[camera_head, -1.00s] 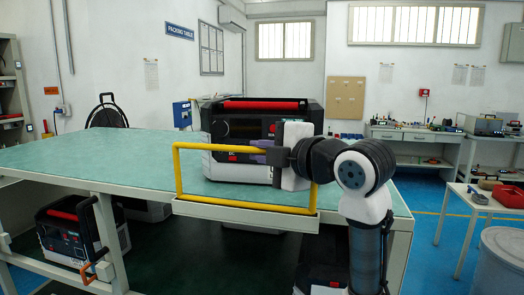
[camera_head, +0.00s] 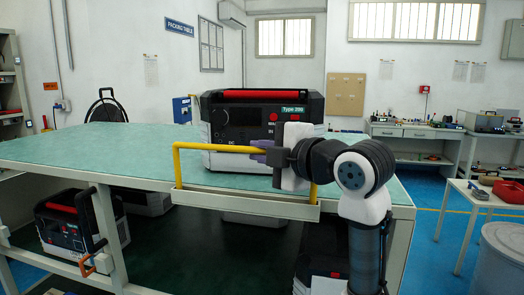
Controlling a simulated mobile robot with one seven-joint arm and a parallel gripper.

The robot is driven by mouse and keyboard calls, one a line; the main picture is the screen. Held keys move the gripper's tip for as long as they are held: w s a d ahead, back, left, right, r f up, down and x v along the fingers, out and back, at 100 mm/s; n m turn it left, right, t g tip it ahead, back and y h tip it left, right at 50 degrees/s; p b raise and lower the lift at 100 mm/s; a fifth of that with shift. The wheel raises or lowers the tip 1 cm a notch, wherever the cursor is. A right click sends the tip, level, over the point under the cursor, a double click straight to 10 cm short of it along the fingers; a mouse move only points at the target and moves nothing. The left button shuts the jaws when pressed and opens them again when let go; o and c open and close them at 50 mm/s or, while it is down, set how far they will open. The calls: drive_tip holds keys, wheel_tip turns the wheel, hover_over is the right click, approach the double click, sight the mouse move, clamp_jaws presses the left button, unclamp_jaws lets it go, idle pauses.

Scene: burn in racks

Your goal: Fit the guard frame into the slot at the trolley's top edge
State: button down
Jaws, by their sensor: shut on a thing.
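The yellow guard frame (camera_head: 215,148) stands upright at the trolley's front top edge, its top bar level and its left post vertical. Its lower bar is not visible; the posts end at the pale slot channel (camera_head: 245,206) along the trolley (camera_head: 120,168) edge. The lower part appears to be inside the channel, though I cannot tell how deep. My gripper (camera_head: 262,153) is shut on the frame's top bar, right of its middle, and partly covers the right end.
A black-and-grey power unit (camera_head: 225,125) with a red handle stands on the green top just behind the frame. More units sit on the lower shelf, one at the left (camera_head: 70,230). The green top is clear at the left.

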drive_tip(key=c, duration=1.4)
unclamp_jaws()
drive_tip(key=shift+o, duration=0.2)
drive_tip(key=shift+s, duration=0.1)
drive_tip(key=b+v, duration=0.3)
drive_tip(key=v, duration=1)
drive_tip(key=shift+s+d, duration=0.25)
drive_tip(key=shift+d, duration=0.05)
drive_tip(key=shift+r, duration=0.1)
